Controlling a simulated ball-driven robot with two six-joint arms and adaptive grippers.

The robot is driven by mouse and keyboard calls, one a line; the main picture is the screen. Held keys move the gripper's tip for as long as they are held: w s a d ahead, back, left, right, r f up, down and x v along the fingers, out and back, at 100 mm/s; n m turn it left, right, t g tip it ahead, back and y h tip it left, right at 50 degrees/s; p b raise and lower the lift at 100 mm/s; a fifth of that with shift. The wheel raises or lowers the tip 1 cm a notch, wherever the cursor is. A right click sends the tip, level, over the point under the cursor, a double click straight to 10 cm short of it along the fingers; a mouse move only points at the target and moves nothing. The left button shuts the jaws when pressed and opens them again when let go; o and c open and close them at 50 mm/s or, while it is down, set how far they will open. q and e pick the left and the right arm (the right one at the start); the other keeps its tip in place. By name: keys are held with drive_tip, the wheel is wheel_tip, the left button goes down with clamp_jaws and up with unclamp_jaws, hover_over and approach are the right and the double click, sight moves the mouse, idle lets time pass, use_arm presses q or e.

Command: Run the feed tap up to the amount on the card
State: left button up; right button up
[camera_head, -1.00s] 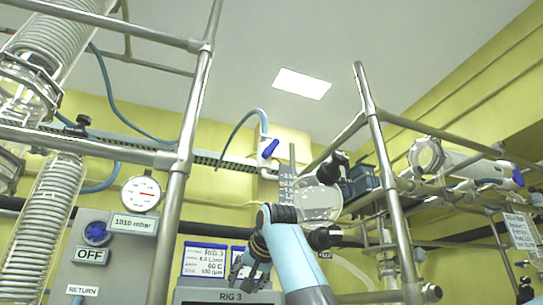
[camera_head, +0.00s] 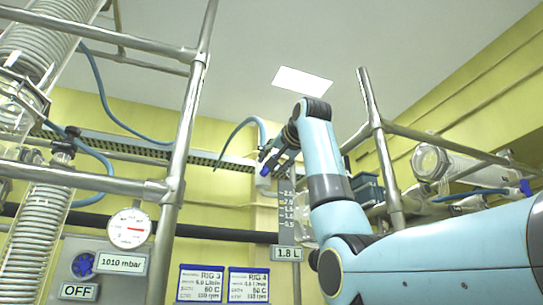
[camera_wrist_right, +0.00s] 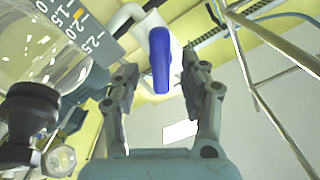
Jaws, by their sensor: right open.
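The feed tap's blue lever (camera_head: 265,171) is on a white fitting at the wall, partly hidden by my right gripper (camera_head: 274,156). In the right wrist view the lever (camera_wrist_right: 160,60) hangs between the two open fingers of my right gripper (camera_wrist_right: 158,78), with gaps at its sides. A graduated scale (camera_head: 285,205) stands just below the tap, with a "1.8 L" label (camera_head: 288,254) under it. The RIG 3 card (camera_head: 201,284) and the RIG 4 card (camera_head: 249,285) hang lower down; their small print is hard to read. My left gripper is out of view.
In the right wrist view a glass vessel (camera_wrist_right: 45,45) and a black knob (camera_wrist_right: 30,105) are close on the left. Steel frame posts (camera_head: 185,130) (camera_head: 380,150) stand on both sides of the tap. A gauge (camera_head: 130,228) and an OFF panel (camera_head: 79,291) are at lower left.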

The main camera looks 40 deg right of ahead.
drive_tip(key=shift+p+x, duration=0.35)
drive_tip(key=shift+x, duration=0.8)
drive_tip(key=shift+a, duration=0.1)
clamp_jaws()
